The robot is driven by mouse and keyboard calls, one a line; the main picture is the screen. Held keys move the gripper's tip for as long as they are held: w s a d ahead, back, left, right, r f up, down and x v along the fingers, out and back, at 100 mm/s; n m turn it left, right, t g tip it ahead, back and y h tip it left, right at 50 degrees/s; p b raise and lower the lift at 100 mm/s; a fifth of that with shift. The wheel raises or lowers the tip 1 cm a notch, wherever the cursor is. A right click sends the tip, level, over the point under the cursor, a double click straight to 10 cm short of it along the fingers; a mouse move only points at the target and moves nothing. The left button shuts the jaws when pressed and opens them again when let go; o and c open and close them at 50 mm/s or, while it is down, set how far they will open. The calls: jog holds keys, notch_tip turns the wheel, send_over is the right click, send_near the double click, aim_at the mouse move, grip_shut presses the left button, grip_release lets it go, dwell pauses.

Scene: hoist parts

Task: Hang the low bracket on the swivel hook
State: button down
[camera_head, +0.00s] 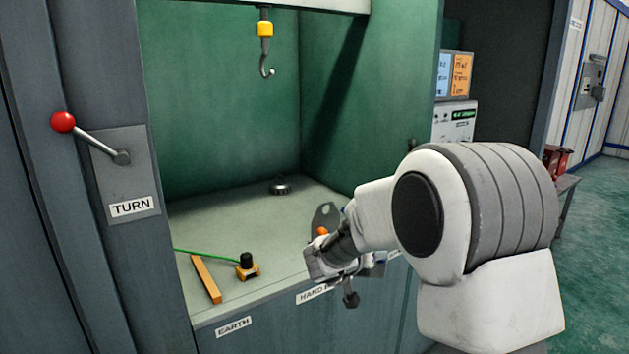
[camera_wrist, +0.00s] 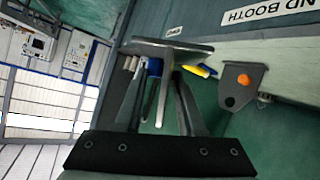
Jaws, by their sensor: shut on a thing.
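The swivel hook (camera_head: 266,68) hangs empty below a yellow block (camera_head: 264,30) in the upper part of the booth. A grey bracket plate (camera_head: 328,211) with a dark hole and an orange knob shows just above my gripper (camera_head: 342,278) near the booth's front edge. A plate like it shows right of the jaws in the wrist view (camera_wrist: 233,78), apart from the fingers there. My gripper is shut on a grey flat-topped part (camera_wrist: 172,47), seen nearly edge-on. I cannot tell from these views whether this part is the low bracket.
A red-knobbed lever (camera_head: 88,138) stands left of the opening. An orange bar (camera_head: 206,278), an orange clamp with a black top (camera_head: 247,266) and a green cable lie front left. The middle of the booth floor is clear.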

jog(key=s+f+n+t+y, duration=0.2)
jog(key=s+f+n+y, duration=0.6)
jog(key=f, duration=0.7)
notch_tip(320, 180, up, 16)
jog(key=s+m+p, duration=0.1)
jog(key=p, duration=1.4)
jog(key=shift+d+h+p, duration=0.3)
jog(key=shift+d+h, duration=0.05)
jog(key=shift+h, duration=0.05)
jog(key=shift+w+a, duration=0.1)
